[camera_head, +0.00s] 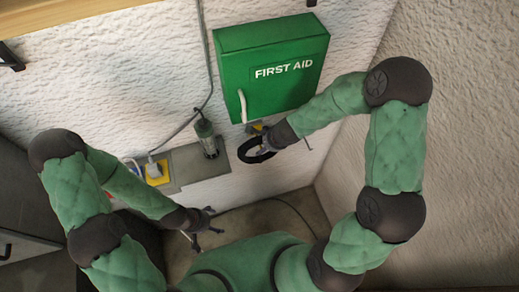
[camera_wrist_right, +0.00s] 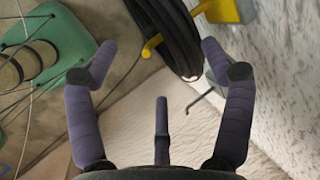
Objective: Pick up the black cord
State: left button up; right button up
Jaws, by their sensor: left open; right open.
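The black cord (camera_head: 243,153) is a coiled loop below the green first aid box, by the wall. In the right wrist view the coil (camera_wrist_right: 172,35) hangs in front of yellow hook parts. My right gripper (camera_head: 264,147) is at the coil in the head view. In its wrist view the right gripper (camera_wrist_right: 158,48) has its fingers spread, with the coil between and beyond the fingertips; I cannot tell whether they touch it. My left gripper (camera_head: 203,227) is open and empty, low at the left and away from the coil.
The green first aid box (camera_head: 270,70) is on the wall above the coil. A dark green cylindrical device (camera_head: 206,138) and a yellow socket (camera_head: 157,172) are to the left, with a grey cable running up the wall. A side wall (camera_head: 460,130) closes the right.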

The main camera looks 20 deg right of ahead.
aim_at(261, 141)
jog(key=shift+w+a+p, duration=0.2)
jog(key=shift+w+a, duration=0.05)
jog(key=shift+w, duration=0.25)
jog(key=shift+w+a+p, duration=0.2)
jog(key=shift+w, duration=0.3)
jog(key=shift+b+x, duration=0.75)
jog(key=shift+x, duration=0.45)
jog(key=shift+w+f, duration=0.1)
jog(key=shift+f, duration=0.2)
jog(key=shift+r, duration=0.1)
grip_shut()
